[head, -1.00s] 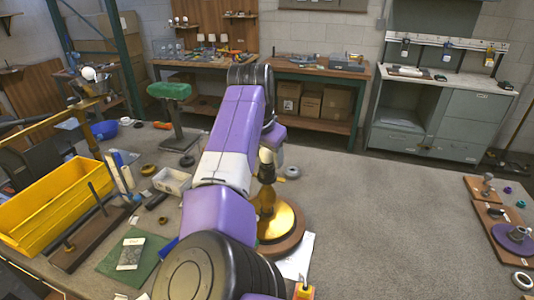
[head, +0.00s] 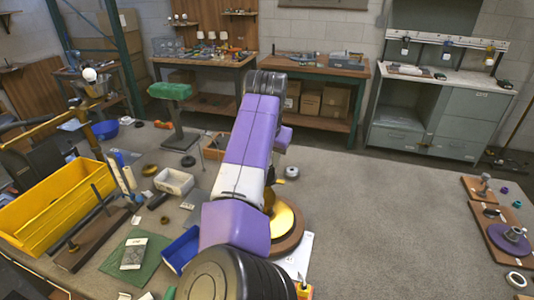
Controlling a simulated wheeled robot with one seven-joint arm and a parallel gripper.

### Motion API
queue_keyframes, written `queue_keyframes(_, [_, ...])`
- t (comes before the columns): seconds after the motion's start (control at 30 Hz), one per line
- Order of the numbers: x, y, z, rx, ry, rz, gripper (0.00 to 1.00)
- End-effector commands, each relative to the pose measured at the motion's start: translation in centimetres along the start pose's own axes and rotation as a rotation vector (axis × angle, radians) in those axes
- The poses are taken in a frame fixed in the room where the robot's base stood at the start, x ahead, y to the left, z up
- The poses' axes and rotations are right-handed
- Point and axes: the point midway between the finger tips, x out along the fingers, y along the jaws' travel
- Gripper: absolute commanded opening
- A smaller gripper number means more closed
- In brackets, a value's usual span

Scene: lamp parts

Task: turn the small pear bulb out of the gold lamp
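The gold lamp (head: 285,220) stands on a round brown wooden base (head: 292,240), right of my arm. Only part of its gold body shows; my arm covers its upper part. The small pear bulb cannot be made out, as my arm hides the area above the lamp. My gripper is not visible; it is hidden behind my purple and white arm, so I cannot see its fingers or whether it holds anything.
A yellow bin (head: 62,205), a white tray (head: 174,181) and a blue bin (head: 181,249) lie left of my arm. A white sheet (head: 299,258) lies by the lamp base. Boards with parts (head: 509,238) sit at the far right. The grey surface between is clear.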

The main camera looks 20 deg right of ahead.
Motion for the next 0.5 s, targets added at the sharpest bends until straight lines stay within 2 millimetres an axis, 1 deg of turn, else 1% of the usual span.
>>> queue_keyframes(0.5, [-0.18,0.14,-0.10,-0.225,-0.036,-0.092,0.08])
